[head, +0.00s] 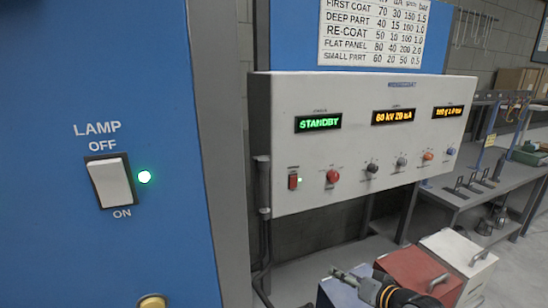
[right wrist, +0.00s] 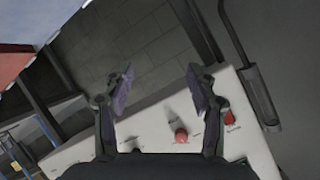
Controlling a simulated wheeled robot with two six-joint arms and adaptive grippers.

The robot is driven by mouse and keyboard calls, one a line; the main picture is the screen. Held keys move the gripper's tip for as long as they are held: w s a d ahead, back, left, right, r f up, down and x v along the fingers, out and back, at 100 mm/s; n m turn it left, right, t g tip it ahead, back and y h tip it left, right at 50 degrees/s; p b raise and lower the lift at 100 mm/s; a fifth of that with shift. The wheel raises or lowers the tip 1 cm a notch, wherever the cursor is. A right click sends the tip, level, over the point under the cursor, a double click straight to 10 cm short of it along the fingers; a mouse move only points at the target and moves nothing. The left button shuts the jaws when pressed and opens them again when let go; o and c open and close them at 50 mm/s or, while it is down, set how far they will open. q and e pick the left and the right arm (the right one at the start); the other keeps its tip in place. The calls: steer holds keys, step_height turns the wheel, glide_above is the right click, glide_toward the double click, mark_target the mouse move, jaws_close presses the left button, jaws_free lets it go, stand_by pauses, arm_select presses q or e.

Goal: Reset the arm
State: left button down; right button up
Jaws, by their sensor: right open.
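The control box (right wrist: 160,118) shows behind the fingers there, with a red knob (right wrist: 181,135) and a red switch (right wrist: 229,118). The gripper appears apart from them. My left gripper is in neither view.
A blue panel (head: 90,240) with a white lamp switch (head: 111,182) and a lit green light (head: 144,177) fills the left. A red box (head: 415,268) and a white box (head: 460,250) stand low. A grey workbench (head: 490,190) runs along the right.

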steer(key=s+d+f+n+g+h, duration=0.1)
steer(key=s+f+g+h, duration=0.15)
steer(key=s+f, duration=0.4)
steer(key=s+d+f+n+g+h, duration=0.1)
steer(key=s+f+g, duration=0.2)
steer(key=s, duration=0.7)
steer(key=s+d+f+n+g+h, duration=0.15)
steer(key=s+f, duration=0.25)
steer(key=s, duration=0.4)
steer(key=s+d+f+g+h, duration=0.1)
steer(key=s+f, duration=0.1)
steer(key=f, duration=1.2)
steer(key=s+d+f+g, duration=0.2)
steer(key=f, duration=1.3)
steer(key=s+f, duration=1.4)
steer(key=s, duration=0.3)
steer(key=shift+s+d+m+g, duration=0.3)
steer(key=shift+d+m, duration=0.05)
steer(key=shift+m, duration=0.1)
